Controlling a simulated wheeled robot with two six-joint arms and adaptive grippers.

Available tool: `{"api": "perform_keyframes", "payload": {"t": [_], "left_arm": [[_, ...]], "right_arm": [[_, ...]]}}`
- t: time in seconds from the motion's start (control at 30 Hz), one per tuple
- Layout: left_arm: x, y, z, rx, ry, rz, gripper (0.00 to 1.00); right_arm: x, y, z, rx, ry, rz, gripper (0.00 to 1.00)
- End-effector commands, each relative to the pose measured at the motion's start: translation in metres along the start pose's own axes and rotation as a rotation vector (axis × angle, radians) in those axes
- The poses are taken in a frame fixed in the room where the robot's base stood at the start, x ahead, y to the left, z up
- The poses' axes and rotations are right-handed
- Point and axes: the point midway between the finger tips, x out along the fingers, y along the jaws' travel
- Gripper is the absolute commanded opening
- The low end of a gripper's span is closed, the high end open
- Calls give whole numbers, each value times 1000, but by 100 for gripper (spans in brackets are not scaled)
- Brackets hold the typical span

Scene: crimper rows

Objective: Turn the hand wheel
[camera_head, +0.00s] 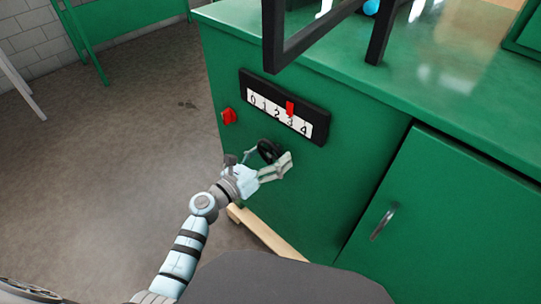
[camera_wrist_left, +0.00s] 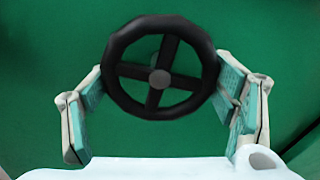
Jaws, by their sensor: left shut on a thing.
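The hand wheel (camera_head: 267,150) is small and black, on the front of the green cabinet below a number scale. In the left wrist view the wheel (camera_wrist_left: 160,78) shows its round rim, four-armed cross of spokes and grey hub. My left gripper (camera_head: 269,158) is at the wheel, shut on its rim with one finger on each side. The fingers also show left and right of the rim in the left wrist view. The scale (camera_head: 272,111) reads 0 to 4, and its red pointer (camera_head: 290,109) stands at about 3. My right gripper is not in view.
A red knob (camera_head: 229,117) sits left of the wheel on the cabinet (camera_head: 330,185). A door with a metal handle (camera_head: 384,221) is at right. A black frame (camera_head: 308,40) stands on the top. A wooden strip (camera_head: 265,235) lies low at the cabinet's foot.

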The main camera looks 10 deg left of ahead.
Motion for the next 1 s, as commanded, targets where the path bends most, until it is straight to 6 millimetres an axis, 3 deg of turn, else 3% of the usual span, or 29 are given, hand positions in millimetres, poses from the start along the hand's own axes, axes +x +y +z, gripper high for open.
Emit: {"api": "perform_keyframes", "payload": {"t": [0.27, 0.3, 0.4, 0.77, 0.87, 1.0], "left_arm": [[0, 0, -1, -1, 3, 0, 50], [0, 0, -1, -1, 3, 0, 85], [0, 0, -1, -1, 2, 0, 99], [-2, 0, 0, -1, 1, 0, 99], [-13, 1, -1, 1, 2, 1, 99], [-49, 0, -2, 2, 6, 0, 99]], "right_arm": [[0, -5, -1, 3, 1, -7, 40], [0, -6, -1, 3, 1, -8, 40], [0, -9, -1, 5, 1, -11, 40], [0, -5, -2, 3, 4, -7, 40], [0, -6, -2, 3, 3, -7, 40], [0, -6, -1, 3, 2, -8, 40]]}}
